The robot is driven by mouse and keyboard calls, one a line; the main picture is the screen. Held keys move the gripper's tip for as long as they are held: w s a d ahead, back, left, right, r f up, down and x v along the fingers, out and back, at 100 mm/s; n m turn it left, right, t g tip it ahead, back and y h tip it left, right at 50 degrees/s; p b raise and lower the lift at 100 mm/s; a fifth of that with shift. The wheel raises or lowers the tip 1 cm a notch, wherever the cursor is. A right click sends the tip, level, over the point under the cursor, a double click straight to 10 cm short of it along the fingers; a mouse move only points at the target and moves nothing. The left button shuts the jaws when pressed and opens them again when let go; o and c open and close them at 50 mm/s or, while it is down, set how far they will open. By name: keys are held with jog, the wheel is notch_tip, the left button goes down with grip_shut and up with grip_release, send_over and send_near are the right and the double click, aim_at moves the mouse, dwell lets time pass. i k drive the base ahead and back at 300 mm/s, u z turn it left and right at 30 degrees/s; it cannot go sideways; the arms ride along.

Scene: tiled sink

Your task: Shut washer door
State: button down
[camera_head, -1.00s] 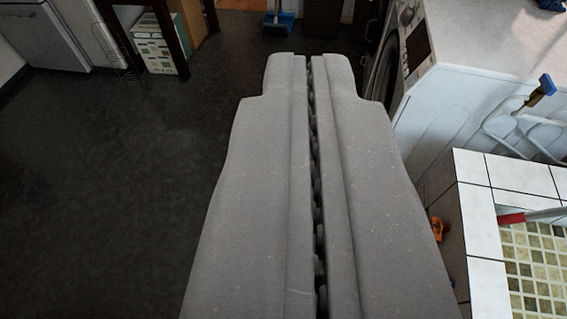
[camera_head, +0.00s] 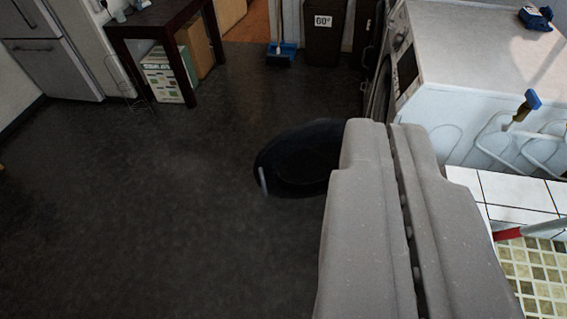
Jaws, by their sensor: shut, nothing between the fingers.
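The white washer (camera_head: 480,60) stands at the upper right, its front with a dark panel seen at a steep angle. A dark round disc with a pale handle-like strip on its left edge, which looks like the open washer door (camera_head: 295,160), shows left of my gripper. My gripper (camera_head: 388,128) reaches up from the bottom right. Its two grey fingers are together with nothing held. Its tip overlaps the door's right side in the picture; whether they touch I cannot tell. The door's right part and its hinge are hidden behind the gripper.
Dark floor (camera_head: 150,220) is open on the left. A dark table (camera_head: 160,25) and a fridge (camera_head: 55,50) stand at the back left. A blue dustpan (camera_head: 282,55) and a brown bin (camera_head: 324,35) are at the back. The tiled sink edge (camera_head: 510,190) is close on the right.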

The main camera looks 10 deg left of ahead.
aim_at(306, 174)
jog(key=z, duration=0.05)
jog(key=i, duration=1)
jog(key=u, duration=0.05)
